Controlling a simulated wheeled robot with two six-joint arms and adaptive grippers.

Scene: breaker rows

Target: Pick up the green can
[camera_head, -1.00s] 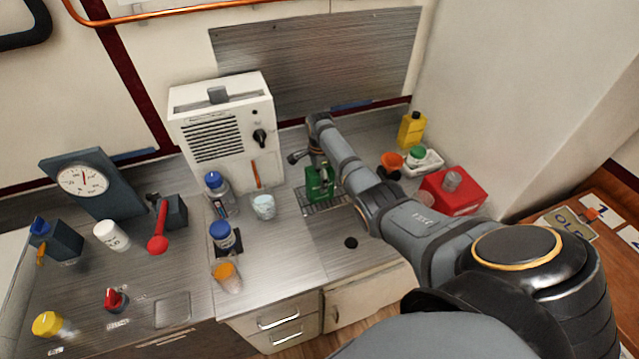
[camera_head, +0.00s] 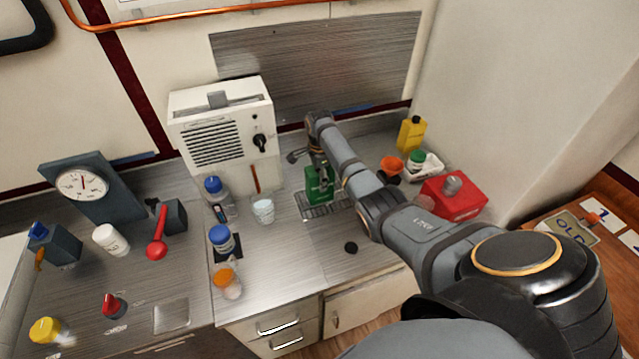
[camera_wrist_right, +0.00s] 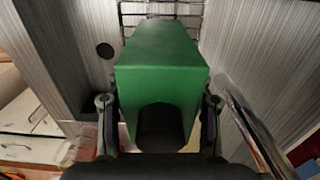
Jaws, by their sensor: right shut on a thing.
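The green can (camera_head: 319,186) is a boxy, upright container at the wire rack (camera_head: 326,211) on the metal counter. I cannot tell whether the can's base touches the rack. My left gripper is not in view.
Left of the can stand a glass (camera_head: 263,211), blue-capped bottles (camera_head: 221,240) and a white heater-like box (camera_head: 224,130). To the right are an orange funnel (camera_head: 391,164), a yellow bottle (camera_head: 411,134) and a red can (camera_head: 455,197). The counter before the rack is mostly clear.

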